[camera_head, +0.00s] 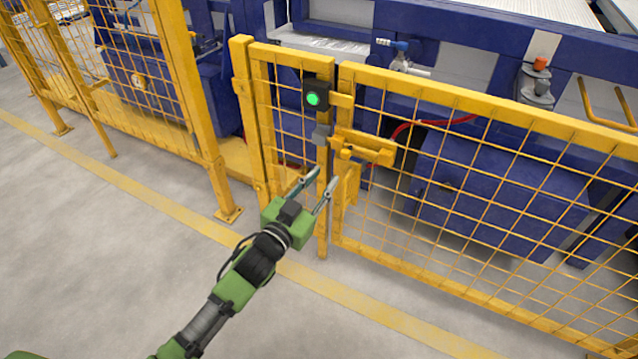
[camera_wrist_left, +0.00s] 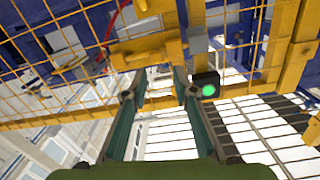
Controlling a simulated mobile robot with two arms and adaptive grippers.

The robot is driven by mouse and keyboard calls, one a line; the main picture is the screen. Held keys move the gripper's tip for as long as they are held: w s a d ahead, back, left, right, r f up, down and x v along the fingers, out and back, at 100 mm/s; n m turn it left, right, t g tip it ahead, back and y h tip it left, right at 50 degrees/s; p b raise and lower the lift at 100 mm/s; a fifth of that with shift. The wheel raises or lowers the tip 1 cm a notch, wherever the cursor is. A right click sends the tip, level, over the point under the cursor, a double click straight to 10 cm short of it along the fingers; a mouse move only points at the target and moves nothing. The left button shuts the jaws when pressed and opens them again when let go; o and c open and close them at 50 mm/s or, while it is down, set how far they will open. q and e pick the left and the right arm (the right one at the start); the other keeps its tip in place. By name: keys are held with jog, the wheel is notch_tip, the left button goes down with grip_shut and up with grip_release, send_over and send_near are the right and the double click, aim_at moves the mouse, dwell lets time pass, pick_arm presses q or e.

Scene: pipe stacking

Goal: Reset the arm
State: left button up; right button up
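My left arm, green and black, reaches in from the bottom left of the head view. Its gripper (camera_head: 318,185) is open and empty, with the fingers pointing at the gate's yellow latch (camera_head: 368,148). In the left wrist view the two fingers (camera_wrist_left: 158,92) stand apart with nothing between them. The latch (camera_wrist_left: 145,50) shows beyond the fingertips there, and I see no clear contact with it. My right gripper is in neither view.
A yellow mesh fence and gate (camera_head: 480,170) stand in front of blue machinery (camera_head: 500,185). A black box with a lit green button (camera_head: 313,99) sits on the gate post. The grey floor (camera_head: 110,230) with a yellow line is clear at the left.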

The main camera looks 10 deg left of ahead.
pick_arm(q)
jog(key=shift+s+a, duration=0.2)
jog(key=shift+s, duration=0.35)
jog(key=shift+f, duration=0.1)
